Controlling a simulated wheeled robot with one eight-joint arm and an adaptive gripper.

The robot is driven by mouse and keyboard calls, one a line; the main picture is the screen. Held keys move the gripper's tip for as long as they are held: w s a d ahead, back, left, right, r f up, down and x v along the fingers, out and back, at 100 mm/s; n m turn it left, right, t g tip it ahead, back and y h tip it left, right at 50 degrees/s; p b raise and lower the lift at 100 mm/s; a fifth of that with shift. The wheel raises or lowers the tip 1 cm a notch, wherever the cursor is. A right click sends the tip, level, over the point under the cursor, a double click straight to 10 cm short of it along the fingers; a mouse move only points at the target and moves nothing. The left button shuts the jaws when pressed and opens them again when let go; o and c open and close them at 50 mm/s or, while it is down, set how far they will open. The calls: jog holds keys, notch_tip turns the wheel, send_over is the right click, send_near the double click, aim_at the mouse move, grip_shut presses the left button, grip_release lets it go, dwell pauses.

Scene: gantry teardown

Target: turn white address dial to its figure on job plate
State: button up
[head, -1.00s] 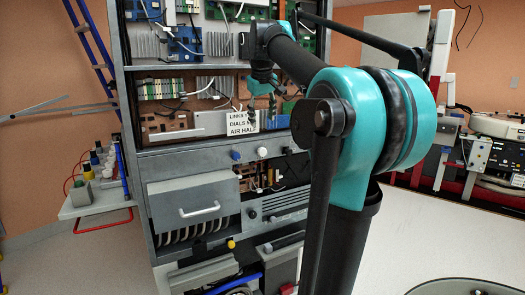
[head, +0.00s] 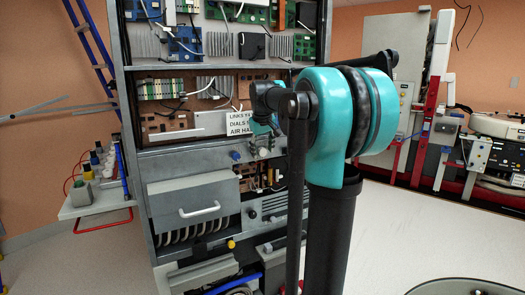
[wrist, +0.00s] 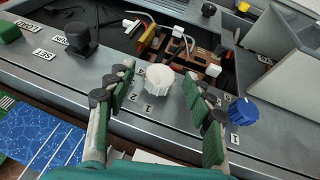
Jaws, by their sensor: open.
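The white dial (wrist: 159,90) is a ribbed round knob on a grey panel ledge in the wrist view, with the figures 1 and 2 marked beside it. My gripper (wrist: 160,80) is open, its green-padded fingers on either side of the dial. A gap shows at each side; I cannot tell how deep the fingers reach.
A blue dial (wrist: 243,112) sits close right of my right finger. A black knob (wrist: 80,40) and a green knob (wrist: 9,32) stand to the left. An open bay (wrist: 175,42) with wiring and small blocks lies behind the white dial.

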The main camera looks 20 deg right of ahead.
jog(key=c, duration=1.2)
jog(key=y, duration=0.3)
jog(key=shift+w+d+m+g, duration=0.15)
jog(key=shift+d+m+g, duration=0.15)
jog(key=shift+d+g, duration=0.1)
jog(key=shift+d+m+g+y, duration=0.15)
jog(key=shift+m+g+y, duration=0.25)
jog(key=shift+y, duration=1.7)
jog(key=shift+f, duration=0.1)
